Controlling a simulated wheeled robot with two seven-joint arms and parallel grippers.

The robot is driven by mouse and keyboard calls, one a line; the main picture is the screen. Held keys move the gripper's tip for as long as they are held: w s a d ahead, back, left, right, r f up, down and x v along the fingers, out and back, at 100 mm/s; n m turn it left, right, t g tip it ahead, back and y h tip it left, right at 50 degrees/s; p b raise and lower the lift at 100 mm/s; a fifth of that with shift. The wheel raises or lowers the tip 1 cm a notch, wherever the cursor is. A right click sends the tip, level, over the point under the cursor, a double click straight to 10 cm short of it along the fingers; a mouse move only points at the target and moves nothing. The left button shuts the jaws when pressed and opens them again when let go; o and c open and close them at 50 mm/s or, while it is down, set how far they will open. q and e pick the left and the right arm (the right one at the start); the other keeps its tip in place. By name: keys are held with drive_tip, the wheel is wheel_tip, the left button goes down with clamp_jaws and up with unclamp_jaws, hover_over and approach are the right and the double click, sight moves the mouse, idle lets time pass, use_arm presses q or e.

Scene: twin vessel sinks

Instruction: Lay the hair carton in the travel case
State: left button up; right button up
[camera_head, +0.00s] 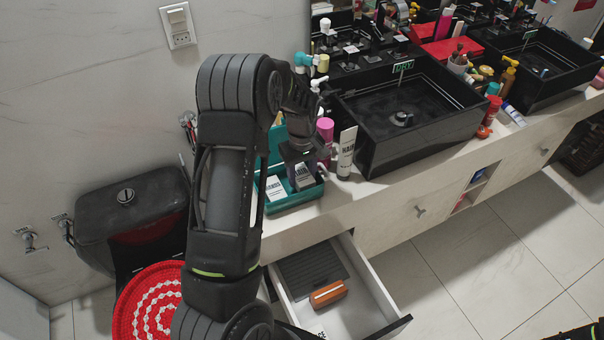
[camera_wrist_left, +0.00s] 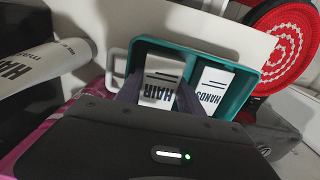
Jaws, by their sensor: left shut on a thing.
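The teal travel case (camera_head: 295,205) stands open on the counter's left end, its lid raised at the back. My left gripper (camera_head: 299,158) reaches down over the case and is shut on the hair carton (camera_head: 304,178), a pale box with dark lettering. In the left wrist view the hair carton (camera_wrist_left: 160,82) sits between the fingers (camera_wrist_left: 158,98), within the outline of the case (camera_wrist_left: 247,92). A hands carton (camera_wrist_left: 212,90) lies beside it in the case. Whether the hair carton touches the case floor I cannot tell. My right gripper is not in view.
A black sink (camera_head: 420,130) lies further right. Below, an open drawer (camera_head: 365,285) holds an orange-brown item (camera_head: 328,294).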

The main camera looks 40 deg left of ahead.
sight(302, 175)
use_arm(q)
drive_tip(key=o, duration=1.2)
drive_tip(key=shift+c, duration=0.2)
drive_tip(key=shift+r+p, duration=0.55)
wheel_tip(302, 175, up, 12)
drive_tip(key=b, duration=0.2)
